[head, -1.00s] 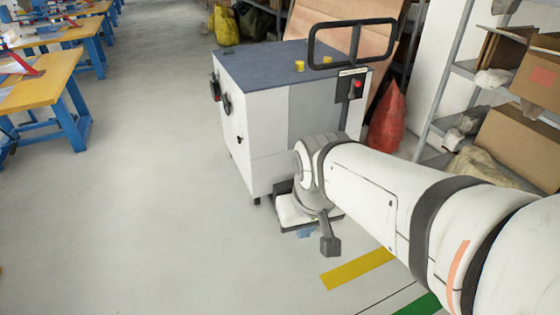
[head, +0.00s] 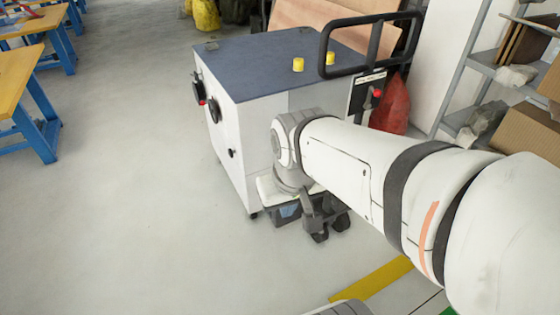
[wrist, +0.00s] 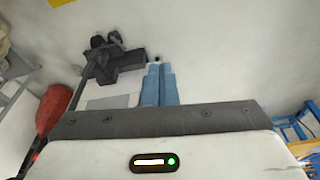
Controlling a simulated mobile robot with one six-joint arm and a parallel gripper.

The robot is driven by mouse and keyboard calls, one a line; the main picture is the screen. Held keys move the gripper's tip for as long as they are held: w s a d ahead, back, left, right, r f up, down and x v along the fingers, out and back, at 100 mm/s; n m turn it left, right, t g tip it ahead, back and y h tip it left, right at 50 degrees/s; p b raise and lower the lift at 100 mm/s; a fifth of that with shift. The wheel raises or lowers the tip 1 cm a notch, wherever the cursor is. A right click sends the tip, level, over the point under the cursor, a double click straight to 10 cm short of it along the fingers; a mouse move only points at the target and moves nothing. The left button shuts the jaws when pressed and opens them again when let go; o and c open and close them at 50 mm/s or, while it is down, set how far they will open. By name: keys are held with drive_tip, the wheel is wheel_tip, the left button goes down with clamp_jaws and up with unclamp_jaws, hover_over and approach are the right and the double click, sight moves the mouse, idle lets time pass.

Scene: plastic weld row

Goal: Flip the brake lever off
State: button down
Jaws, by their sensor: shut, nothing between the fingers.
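A small lever with a red knob (head: 377,93) sits on a dark plate under a white label, below the black push handle of the cart (head: 236,150). I take it for the brake lever; its exact position is hard to tell. My arm passes in front of the cart's lower right side. My gripper (head: 290,211) is low beside the cart, well below the lever and apart from it. In the wrist view its blue fingers (wrist: 158,85) are together and empty, over bare floor. The lever cannot be made out there. A dark grey bracket stands beside the fingers.
Two yellow caps (head: 298,65) are on the cart's blue-grey top. A red sack (head: 393,107) and shelving with cardboard boxes (head: 520,122) stand to the right. Wooden tables with blue legs (head: 30,90) are at the left. The floor left of the cart is clear.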

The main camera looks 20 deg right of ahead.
drive_tip(key=shift+a, duration=0.15)
drive_tip(key=w+a+f+m+g+y+b, duration=0.1)
drive_tip(key=w+f+m+y+b, duration=0.25)
drive_tip(key=f+b, duration=0.45)
drive_tip(key=w+f+m+g+y+b, duration=0.1)
drive_tip(key=w+f+m+y+b, duration=0.25)
drive_tip(key=f, duration=0.75)
drive_tip(key=w+a+f+m+g+y+b, duration=0.1)
drive_tip(key=w+f+m+y+b, duration=0.1)
drive_tip(key=f+m+y+b, duration=0.45)
drive_tip(key=w+d+f+m+t+b, duration=0.4)
drive_tip(key=f+b, duration=0.1)
drive_tip(key=f, duration=0.5)
drive_tip(key=w+d+f+m+t+b, duration=0.4)
drive_tip(key=d+f+t+b, duration=0.1)
drive_tip(key=f, duration=0.4)
drive_tip(key=s+d+f+m+t+h+b, duration=0.1)
drive_tip(key=d+f+m+t+h+b, duration=0.2)
drive_tip(key=f, duration=0.7)
drive_tip(key=s+d+f+m+t+h+b, duration=0.1)
drive_tip(key=d+f+m+t+h+b, duration=0.2)
drive_tip(key=d+f+m+h, duration=0.3)
drive_tip(key=s+d+f+m+t+h+b, duration=0.1)
drive_tip(key=d+f+m+t+h+b, duration=0.2)
drive_tip(key=d+f+m, duration=0.4)
drive_tip(key=d+f+h+b, duration=0.1)
drive_tip(key=d+f, duration=0.3)
drive_tip(key=f, duration=0.4)
drive_tip(key=shift+f+b, duration=0.25)
drive_tip(key=shift+b, duration=0.55)
